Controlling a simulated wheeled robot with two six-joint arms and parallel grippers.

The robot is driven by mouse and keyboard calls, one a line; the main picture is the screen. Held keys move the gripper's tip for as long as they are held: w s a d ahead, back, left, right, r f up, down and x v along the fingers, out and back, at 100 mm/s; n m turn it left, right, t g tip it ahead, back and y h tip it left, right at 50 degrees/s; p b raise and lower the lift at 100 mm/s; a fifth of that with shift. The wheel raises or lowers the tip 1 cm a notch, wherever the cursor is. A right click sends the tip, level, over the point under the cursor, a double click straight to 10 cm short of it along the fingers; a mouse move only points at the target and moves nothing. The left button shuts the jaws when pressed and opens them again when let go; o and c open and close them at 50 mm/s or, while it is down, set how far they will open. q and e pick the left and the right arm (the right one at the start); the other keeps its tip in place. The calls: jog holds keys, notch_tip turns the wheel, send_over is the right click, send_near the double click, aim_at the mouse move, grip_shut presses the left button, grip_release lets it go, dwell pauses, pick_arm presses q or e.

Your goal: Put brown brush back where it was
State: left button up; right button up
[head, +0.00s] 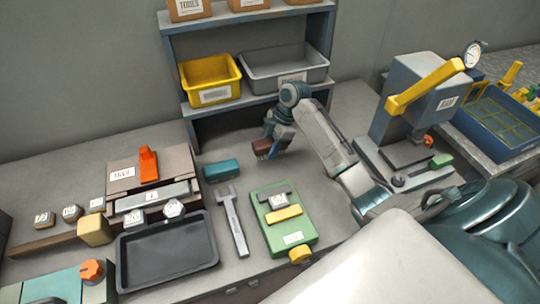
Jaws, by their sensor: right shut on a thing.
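The brown brush (262,146) is a small dark red-brown block in the head view, with a bit of blue at its lower edge. My right gripper (271,149) is shut on it, in front of the shelf's lower opening and behind the green device. Part of the brush is hidden by the gripper. I cannot tell whether the brush touches the bench or hangs a little above it. A teal block (221,170), possibly another brush, lies on the bench to the left of my right gripper. My left gripper is not in view.
The shelf (186,114) holds a yellow bin (212,95) and a grey bin (284,80). A green device (294,237), fork-ended tool (234,222) and black tray (168,256) lie nearer. A press (410,108) stands right. Bare bench shows around the brush.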

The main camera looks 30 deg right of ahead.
aim_at(269, 164)
jog(key=shift+w+f, duration=0.1)
jog(key=shift+f, duration=0.65)
notch_tip(269, 164, down, 3)
jog(key=shift+a+f+p, duration=0.1)
jog(key=shift+p, duration=0.4)
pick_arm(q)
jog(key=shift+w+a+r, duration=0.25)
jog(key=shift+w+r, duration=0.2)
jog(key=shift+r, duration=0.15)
pick_arm(e)
jog(key=shift+f, duration=0.25)
jog(key=shift+f, duration=0.1)
jog(key=o, duration=0.9)
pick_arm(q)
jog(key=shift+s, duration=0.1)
pick_arm(e)
jog(key=shift+o, duration=0.2)
